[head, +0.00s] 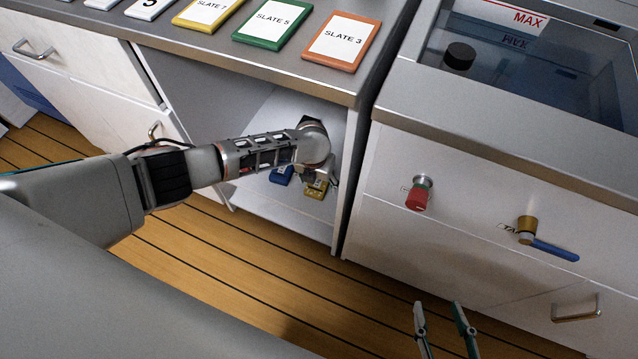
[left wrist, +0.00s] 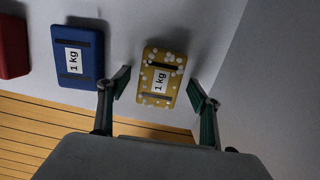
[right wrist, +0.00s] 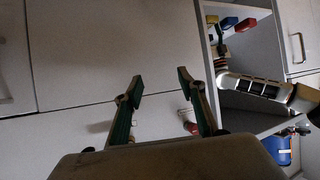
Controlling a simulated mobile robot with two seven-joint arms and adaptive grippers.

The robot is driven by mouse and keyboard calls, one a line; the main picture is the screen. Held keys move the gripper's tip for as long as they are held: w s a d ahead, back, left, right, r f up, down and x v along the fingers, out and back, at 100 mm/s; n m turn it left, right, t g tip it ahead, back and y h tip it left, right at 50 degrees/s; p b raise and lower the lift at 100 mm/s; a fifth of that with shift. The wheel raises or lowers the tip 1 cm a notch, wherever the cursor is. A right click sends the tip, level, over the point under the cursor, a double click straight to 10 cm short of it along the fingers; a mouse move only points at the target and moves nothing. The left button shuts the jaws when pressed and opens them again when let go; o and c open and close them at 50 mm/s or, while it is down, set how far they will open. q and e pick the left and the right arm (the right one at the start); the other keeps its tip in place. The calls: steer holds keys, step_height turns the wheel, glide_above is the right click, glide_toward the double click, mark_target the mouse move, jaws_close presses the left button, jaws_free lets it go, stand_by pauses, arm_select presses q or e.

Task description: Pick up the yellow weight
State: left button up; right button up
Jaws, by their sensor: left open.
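The yellow weight (left wrist: 161,77), marked 1 kg with pale spots, stands on the white cupboard shelf. In the head view it (head: 314,192) is partly hidden behind my left gripper. My left gripper (left wrist: 161,90) is open, with one finger on each side of the yellow weight and a gap at both sides; I see no contact. A blue 1 kg weight (left wrist: 77,58) stands just left of the left finger. My right gripper (head: 446,309) is open and empty, away from the shelf in front of the right-hand cabinet; it also shows in the right wrist view (right wrist: 158,88).
A red weight (left wrist: 12,46) stands left of the blue one. The cupboard's right side wall (head: 348,170) is close to my left gripper. The counter above holds coloured slates (head: 341,42). A red knob (head: 417,197) and a blue-handled tap (head: 550,247) stick out on the right.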

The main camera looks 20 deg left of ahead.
mark_target(319, 181)
arm_select(q)
steer(key=shift+r, duration=0.15)
jaws_close()
steer(key=shift+w, duration=0.15)
arm_select(e)
steer(key=shift+f, duration=0.1)
arm_select(q)
steer(key=shift+r, duration=0.15)
